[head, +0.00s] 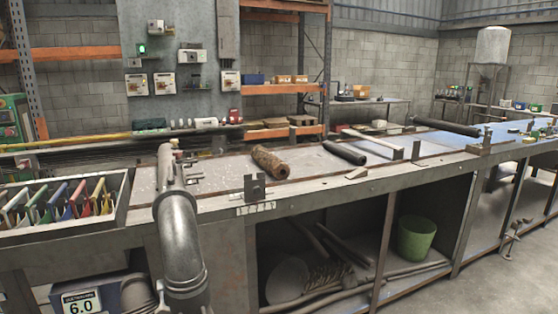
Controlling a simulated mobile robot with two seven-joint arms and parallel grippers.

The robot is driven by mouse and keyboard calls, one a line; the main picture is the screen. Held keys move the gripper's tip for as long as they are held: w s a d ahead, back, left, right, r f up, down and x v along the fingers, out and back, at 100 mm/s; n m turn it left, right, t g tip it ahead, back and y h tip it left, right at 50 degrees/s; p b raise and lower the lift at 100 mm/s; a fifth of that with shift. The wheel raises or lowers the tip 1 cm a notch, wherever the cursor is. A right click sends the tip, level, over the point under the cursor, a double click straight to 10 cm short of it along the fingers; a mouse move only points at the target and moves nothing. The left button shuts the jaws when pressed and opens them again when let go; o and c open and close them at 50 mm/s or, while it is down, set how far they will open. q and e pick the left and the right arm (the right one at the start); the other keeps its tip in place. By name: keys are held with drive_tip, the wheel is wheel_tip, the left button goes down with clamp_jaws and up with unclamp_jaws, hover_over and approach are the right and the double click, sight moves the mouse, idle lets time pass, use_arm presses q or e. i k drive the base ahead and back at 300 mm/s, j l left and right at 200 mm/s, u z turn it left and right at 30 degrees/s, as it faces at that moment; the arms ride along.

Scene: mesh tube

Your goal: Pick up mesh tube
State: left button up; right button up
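A brown, rough, rusty-looking tube (270,162) lies on the workbench top, a little left of the middle of the head view. It is the likeliest mesh tube, but its surface is too small to tell for sure. It lies on its side, slanting from back left to front right. I can make out neither of my grippers in this view. Nothing visibly touches the tube.
A dark tube (345,152) lies to its right, and another dark tube (448,128) lies farther right. A small upright metal bracket (255,188) stands in front. A thick grey bent pipe shape (181,235) rises at left, beside a tray (122,205) of colored-handled tools.

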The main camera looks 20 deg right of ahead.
sight(278, 169)
drive_tip(key=i+l, duration=0.2)
drive_tip(key=l, duration=0.25)
drive_tip(key=i+l+z, duration=0.1)
drive_tip(key=l, duration=0.35)
drive_tip(key=i+l, duration=0.3)
drive_tip(key=l, duration=0.15)
drive_tip(key=i+l+z, duration=0.1)
drive_tip(key=l, duration=0.35)
drive_tip(key=i+l+z, duration=0.1)
drive_tip(key=i+l, duration=0.25)
